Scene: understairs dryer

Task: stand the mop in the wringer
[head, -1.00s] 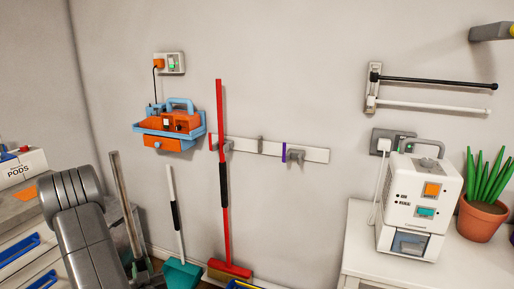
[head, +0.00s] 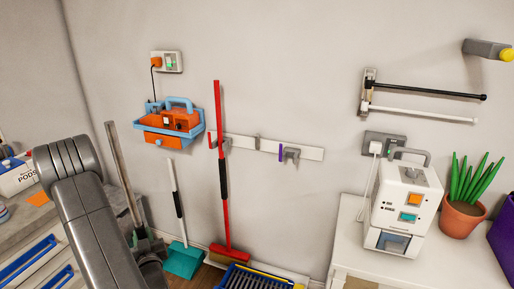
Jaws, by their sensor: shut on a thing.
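A long grey handle (head: 124,172), which I take for the mop's, stands slightly tilted beside my grey arm at the left. My gripper (head: 147,244) is partly in view low in the picture and shut on this handle. The mop's head is out of view below. A dark slatted thing with blue and yellow edges (head: 262,280), which looks like the wringer, shows at the bottom edge, right of my gripper. Only its top part is in view. The mop handle is apart from it, to its left.
A red broom (head: 223,190) and a teal dustpan (head: 184,260) stand against the wall between handle and wringer. A wall rail (head: 305,153) is behind. A white counter (head: 350,235) with a white machine (head: 405,205) is at right. Drawers (head: 35,255) are at left.

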